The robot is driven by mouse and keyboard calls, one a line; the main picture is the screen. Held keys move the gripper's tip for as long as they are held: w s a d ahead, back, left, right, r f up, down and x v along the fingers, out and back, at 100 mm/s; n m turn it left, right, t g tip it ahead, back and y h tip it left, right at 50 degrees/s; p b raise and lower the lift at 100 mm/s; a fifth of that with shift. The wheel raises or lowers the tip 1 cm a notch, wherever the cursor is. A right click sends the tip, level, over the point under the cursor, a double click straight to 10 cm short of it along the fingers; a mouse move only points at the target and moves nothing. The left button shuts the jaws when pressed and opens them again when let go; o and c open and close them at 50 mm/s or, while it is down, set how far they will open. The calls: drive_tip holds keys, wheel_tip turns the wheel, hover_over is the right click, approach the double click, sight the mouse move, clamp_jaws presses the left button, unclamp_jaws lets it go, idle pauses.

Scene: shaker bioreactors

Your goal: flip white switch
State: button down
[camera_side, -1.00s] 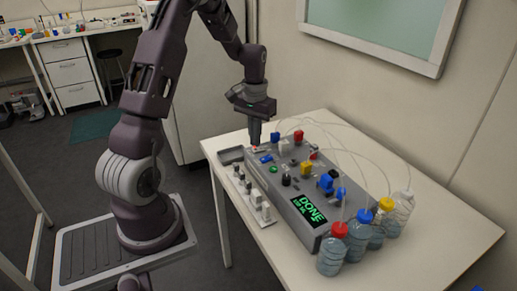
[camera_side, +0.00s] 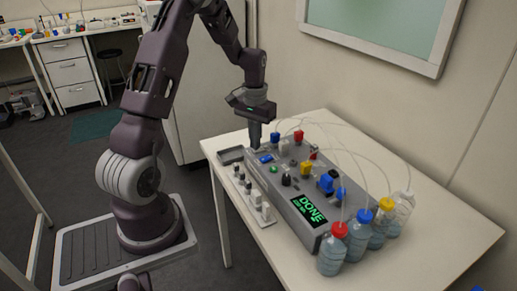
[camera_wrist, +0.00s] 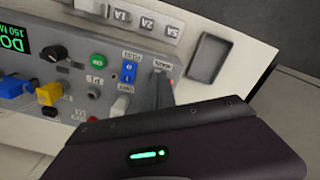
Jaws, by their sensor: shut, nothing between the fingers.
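The grey control box (camera_side: 292,198) lies on the white table, its screen (camera_side: 309,210) showing "DONE" in green. My gripper (camera_side: 254,146) points down, shut and empty, at the box's far left end. In the wrist view my fingertips (camera_wrist: 160,82) are close to a labelled spot at the panel's end, beside a blue switch (camera_wrist: 128,72). I cannot tell whether they touch the panel. A pale piece (camera_wrist: 118,107) shows left of the fingers. No clear white switch shows; the panel under my fingers is hidden.
A green button (camera_wrist: 97,60), black knob (camera_wrist: 54,53) and yellow connector (camera_wrist: 49,94) are on the panel. A grey tray (camera_side: 231,155) lies near the far end. Several capped bottles (camera_side: 357,238) with thin tubes stand at the near right.

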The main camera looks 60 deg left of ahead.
drive_tip(key=shift+f, duration=0.35)
drive_tip(key=shift+r, duration=3.5)
drive_tip(key=s+d+r+m+t, duration=0.2)
drive_tip(key=s+d+r, duration=0.1)
drive_tip(key=d+r, duration=0.4)
drive_tip(key=s+d+r+m+t, duration=0.1)
drive_tip(key=s+d+r, duration=0.35)
drive_tip(key=d, duration=0.55)
drive_tip(key=s+d+r+m+t, duration=0.1)
drive_tip(key=s+d+m+t, duration=0.1)
drive_tip(key=s+d, duration=0.5)
drive_tip(key=s+m, duration=0.1)
drive_tip(key=s, duration=0.3)
drive_tip(key=shift+d+t, duration=0.3)
drive_tip(key=shift+d, duration=0.05)
